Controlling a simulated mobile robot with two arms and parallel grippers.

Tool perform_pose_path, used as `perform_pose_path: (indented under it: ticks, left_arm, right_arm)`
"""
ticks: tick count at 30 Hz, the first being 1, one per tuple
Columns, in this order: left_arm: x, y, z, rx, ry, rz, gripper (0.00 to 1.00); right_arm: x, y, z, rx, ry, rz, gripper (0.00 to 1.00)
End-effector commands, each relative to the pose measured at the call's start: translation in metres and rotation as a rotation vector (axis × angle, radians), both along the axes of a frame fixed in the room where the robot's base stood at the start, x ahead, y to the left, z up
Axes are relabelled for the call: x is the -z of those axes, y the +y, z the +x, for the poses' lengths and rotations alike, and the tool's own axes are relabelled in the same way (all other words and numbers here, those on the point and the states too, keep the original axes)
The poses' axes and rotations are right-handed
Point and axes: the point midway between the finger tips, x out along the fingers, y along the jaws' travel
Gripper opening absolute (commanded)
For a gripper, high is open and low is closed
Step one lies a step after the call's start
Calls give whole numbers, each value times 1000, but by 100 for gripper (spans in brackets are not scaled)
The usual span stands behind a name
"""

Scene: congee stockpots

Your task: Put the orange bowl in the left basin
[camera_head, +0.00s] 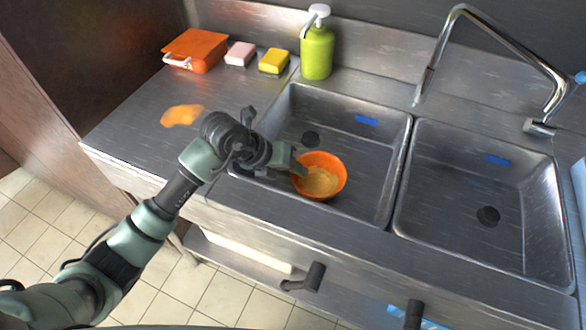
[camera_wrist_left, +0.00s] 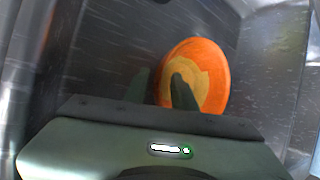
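The orange bowl (camera_head: 337,165) is inside the outline of the left basin (camera_head: 392,175), near its front wall. A yellow-brown patch covers part of its inside. The bowl also shows in the left wrist view (camera_wrist_left: 215,65), its opening turned toward the camera's left. My left gripper (camera_head: 298,165) is at the bowl's left rim. In the left wrist view, its fingers (camera_wrist_left: 160,90) stand apart, one outside the rim and one in front of the bowl's inside. A gap shows beside the rim. I cannot tell whether the bowl touches the basin floor. My right gripper is out of view.
The right basin (camera_head: 450,215) is empty, with a tall faucet (camera_head: 500,55) behind. A green soap bottle (camera_head: 317,52), yellow sponge (camera_head: 273,61), pink sponge (camera_head: 240,54) and orange container (camera_head: 197,46) stand along the back. An orange spill (camera_head: 182,115) marks the left counter.

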Motion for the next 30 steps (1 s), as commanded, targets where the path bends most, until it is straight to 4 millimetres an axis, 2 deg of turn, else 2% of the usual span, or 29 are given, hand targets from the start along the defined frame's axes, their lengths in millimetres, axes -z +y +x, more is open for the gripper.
perform_pose_path:
  ticks: [6,11,24,30]
  left_arm:
    - [-1,0,0,0,0,0,26]
    - [-10,4,-2,0,-2,1,26]
    - [-80,48,-29,0,-4,2,26]
    - [-98,58,-35,0,-2,1,26]
  right_arm:
    - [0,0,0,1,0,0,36]
    - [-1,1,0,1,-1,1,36]
    - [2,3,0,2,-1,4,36]
    - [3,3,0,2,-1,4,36]
